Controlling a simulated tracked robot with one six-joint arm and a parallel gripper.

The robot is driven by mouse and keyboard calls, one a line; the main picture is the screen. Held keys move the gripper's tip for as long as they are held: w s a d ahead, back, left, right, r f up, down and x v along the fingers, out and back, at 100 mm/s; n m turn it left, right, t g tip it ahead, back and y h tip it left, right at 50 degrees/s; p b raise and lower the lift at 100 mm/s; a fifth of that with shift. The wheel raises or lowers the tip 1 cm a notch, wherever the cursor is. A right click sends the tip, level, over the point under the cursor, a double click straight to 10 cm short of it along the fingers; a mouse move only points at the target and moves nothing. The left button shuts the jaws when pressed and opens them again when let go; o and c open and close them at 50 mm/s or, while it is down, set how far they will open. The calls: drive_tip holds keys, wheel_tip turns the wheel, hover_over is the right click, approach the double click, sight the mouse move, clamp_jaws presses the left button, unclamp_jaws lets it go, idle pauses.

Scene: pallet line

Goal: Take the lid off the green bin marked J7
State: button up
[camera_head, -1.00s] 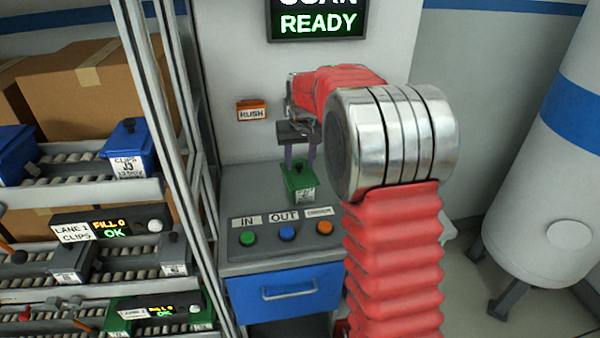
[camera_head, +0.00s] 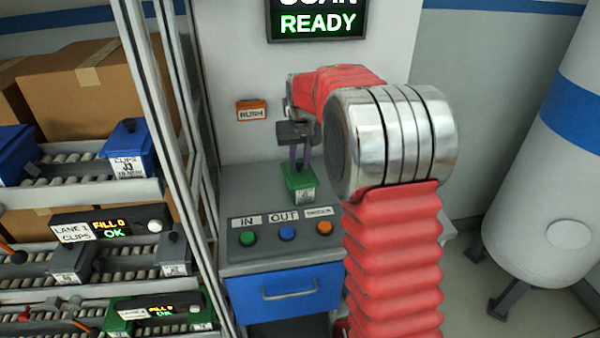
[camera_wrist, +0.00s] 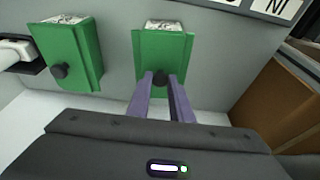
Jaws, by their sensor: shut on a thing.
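A green bin (camera_head: 291,193) stands upright on the grey counter in the head view, with a white label on its front too small to read. It also shows in the centre of the wrist view, where its green lid (camera_wrist: 165,52) sits on top with a dark round knob (camera_wrist: 161,80). My gripper (camera_head: 300,168) is above the bin, pointing down. Its two purple fingers, seen in the wrist view (camera_wrist: 163,80), are shut on the knob, one on each side. The lid appears seated on the bin.
A second green bin (camera_wrist: 68,55) with a dark knob stands close by at left in the wrist view. Green, blue and orange buttons (camera_head: 287,234) line the counter front. A roller rack (camera_head: 75,190) with bins is at left, a white tank (camera_head: 545,180) at right.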

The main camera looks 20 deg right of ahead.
sight(300, 165)
clamp_jaws()
wheel_tip(300, 165, up, 10)
idle(0.6)
drive_tip(key=shift+s, duration=0.15)
idle(0.4)
